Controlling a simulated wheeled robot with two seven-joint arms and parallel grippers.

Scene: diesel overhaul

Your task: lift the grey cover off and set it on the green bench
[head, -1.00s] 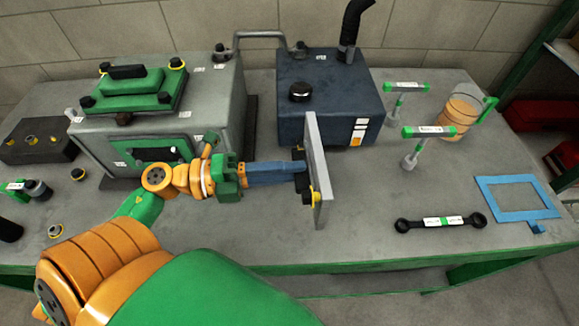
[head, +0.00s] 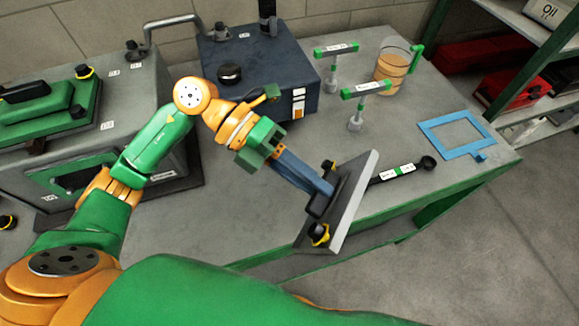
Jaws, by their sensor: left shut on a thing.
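My left gripper (head: 318,203) is shut on the black handle of the grey cover (head: 354,207), a flat plate with black-and-yellow knobs. The cover is tilted and appears held above the front edge of the green bench (head: 470,160), which has a grey top and green edge. The cover hides part of a black wrench-like bar. My right gripper is not in view.
The grey engine block (head: 150,90) with a green top cover (head: 45,105) stands at left. A dark blue box (head: 255,65) is behind the arm. Two green T-handled tools (head: 366,89), a beaker of amber liquid (head: 393,68) and a blue frame (head: 457,134) occupy the right side.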

